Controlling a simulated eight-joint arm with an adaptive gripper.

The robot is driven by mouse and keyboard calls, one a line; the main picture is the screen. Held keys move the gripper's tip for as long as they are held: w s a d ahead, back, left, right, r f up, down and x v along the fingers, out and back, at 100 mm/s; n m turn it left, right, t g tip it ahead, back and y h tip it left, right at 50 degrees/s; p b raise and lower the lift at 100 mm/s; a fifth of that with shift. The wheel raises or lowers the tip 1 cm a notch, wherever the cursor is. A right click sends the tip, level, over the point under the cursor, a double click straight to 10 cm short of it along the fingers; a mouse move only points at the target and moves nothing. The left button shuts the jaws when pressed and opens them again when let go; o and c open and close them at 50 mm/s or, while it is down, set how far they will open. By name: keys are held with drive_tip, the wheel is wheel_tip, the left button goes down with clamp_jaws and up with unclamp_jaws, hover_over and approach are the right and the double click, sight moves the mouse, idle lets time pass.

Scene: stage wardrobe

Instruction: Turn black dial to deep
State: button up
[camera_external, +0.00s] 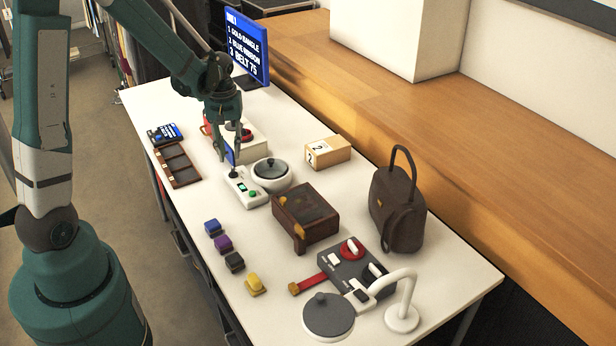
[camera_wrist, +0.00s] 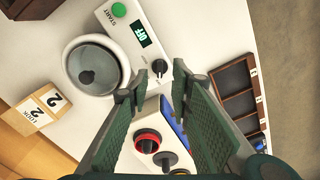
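A black dial (camera_wrist: 159,67) sits on a white control box (camera_wrist: 122,32) with a green START button and a display reading OFF, beside a round lidded pot (camera_wrist: 92,68). In the external view this dial (camera_external: 233,174) is at the box's far end. My gripper (camera_wrist: 160,78) is open and empty, its fingertips apart on either side of the line to this dial; contact cannot be told. Another white box holds a red dial (camera_wrist: 147,141) and a black dial (camera_wrist: 166,160). A grey panel (camera_external: 341,266) also carries a red and a black dial (camera_external: 376,273). No "deep" mark is legible.
A blue screen (camera_wrist: 173,115) stands between my fingers' lines of sight. A dark compartment tray (camera_external: 177,166), numbered block (camera_external: 328,152), brown wooden box (camera_external: 306,215), handbag (camera_external: 398,210) and lamp (camera_external: 328,316) stand around.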

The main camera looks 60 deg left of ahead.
sight(232, 172)
drive_tip(key=shift+f+b, duration=0.75)
drive_tip(key=shift+f, duration=3.15)
clamp_jaws()
